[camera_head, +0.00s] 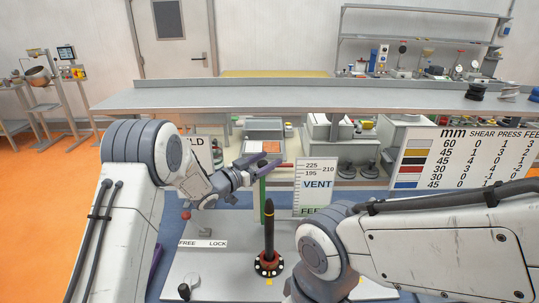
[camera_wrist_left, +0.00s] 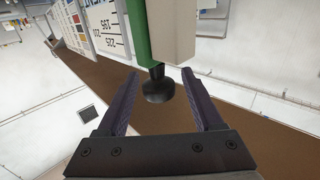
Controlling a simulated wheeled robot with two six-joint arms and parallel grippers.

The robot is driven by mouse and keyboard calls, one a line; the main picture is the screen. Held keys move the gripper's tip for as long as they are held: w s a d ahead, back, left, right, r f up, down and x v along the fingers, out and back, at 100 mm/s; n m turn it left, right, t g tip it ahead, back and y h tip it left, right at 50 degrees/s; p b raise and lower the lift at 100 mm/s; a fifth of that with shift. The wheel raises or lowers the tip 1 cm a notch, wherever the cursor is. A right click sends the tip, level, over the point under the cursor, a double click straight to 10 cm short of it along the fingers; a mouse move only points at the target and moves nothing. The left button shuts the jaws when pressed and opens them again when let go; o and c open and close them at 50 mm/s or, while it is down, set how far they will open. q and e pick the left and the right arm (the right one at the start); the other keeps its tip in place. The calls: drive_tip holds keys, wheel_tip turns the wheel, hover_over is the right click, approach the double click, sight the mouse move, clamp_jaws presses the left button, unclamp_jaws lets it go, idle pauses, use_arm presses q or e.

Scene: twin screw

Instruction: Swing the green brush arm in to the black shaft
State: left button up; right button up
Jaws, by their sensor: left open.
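The black shaft (camera_head: 269,232) stands upright in a dark red ringed base (camera_head: 268,263) on the light plate. A green upright post (camera_head: 262,198) stands behind it, its top partly covered by my left gripper (camera_head: 266,166). In the left wrist view a green bar (camera_wrist_left: 137,32) lies beside a pale block (camera_wrist_left: 172,32). A black knob (camera_wrist_left: 158,88) hangs below them, between the purple fingers of my left gripper (camera_wrist_left: 160,75). The fingers are open, with gaps visible on both sides of the knob. I cannot tell which green part is the brush arm. My right gripper is out of view.
A white scale board marked VENT (camera_head: 314,190) stands right of the post. A FREE/LOCK label (camera_head: 203,244) and a dark knob (camera_head: 184,290) are on the plate at left. A table of numbers (camera_head: 462,160) is at right. A grey bench (camera_head: 290,97) crosses behind.

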use_arm(q)
drive_tip(key=shift+w+d, duration=0.45)
clamp_jaws()
idle(1.2)
